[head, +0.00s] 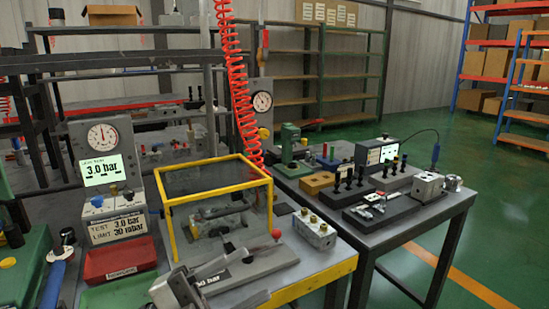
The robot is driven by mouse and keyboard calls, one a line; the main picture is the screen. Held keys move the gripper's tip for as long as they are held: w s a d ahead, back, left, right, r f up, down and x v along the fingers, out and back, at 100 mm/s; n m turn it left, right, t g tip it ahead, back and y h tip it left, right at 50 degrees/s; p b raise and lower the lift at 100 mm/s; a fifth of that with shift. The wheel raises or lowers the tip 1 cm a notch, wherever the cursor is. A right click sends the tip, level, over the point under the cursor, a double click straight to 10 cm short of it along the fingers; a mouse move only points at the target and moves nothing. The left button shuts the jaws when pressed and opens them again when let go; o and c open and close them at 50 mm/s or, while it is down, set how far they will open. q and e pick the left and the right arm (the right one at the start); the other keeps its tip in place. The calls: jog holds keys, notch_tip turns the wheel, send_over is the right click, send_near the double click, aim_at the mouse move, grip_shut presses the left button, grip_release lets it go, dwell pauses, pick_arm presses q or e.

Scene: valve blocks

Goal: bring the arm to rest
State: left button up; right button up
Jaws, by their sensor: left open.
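My left gripper (238,276) is low in the head view, at the front of the near bench. Its grey body is at the bottom edge and its fingers reach to the right. The fingers are apart, and I see nothing held between them. A dark plate with a "bar" label lies behind and partly under it. A metal valve block (315,233) with brass-coloured ports stands on the bench to the right, clear of the gripper. My right gripper is not in view.
A yellow-framed clear guard box (215,188) stands behind the gripper, with a red-knobbed lever (276,236) beside it. A red tray (118,263) and a gauge stand (103,160) are left. A second bench (440,212) holds fixtures and another block (427,186). Green floor is open at right.

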pick_arm(q)
jog(key=a+f+n+t+y, duration=0.4)
jog(key=f+n+y, duration=0.3)
jog(key=n, duration=0.3)
jog(key=a+f+n+t+y, duration=0.3)
jog(key=f+n+t+y, duration=0.2)
jog(key=f+n+y, duration=0.3)
jog(key=s+a+f+n+g+y, duration=0.2)
jog(key=s+f+n+g, duration=0.4)
jog(key=s+f, duration=0.4)
notch_tip(320, 180, down, 2)
jog(key=shift+s+f+g, duration=0.2)
jog(key=shift+s+g, duration=0.1)
jog(key=shift+s, duration=0.1)
jog(key=shift+c, duration=0.3)
dwell(0.4)
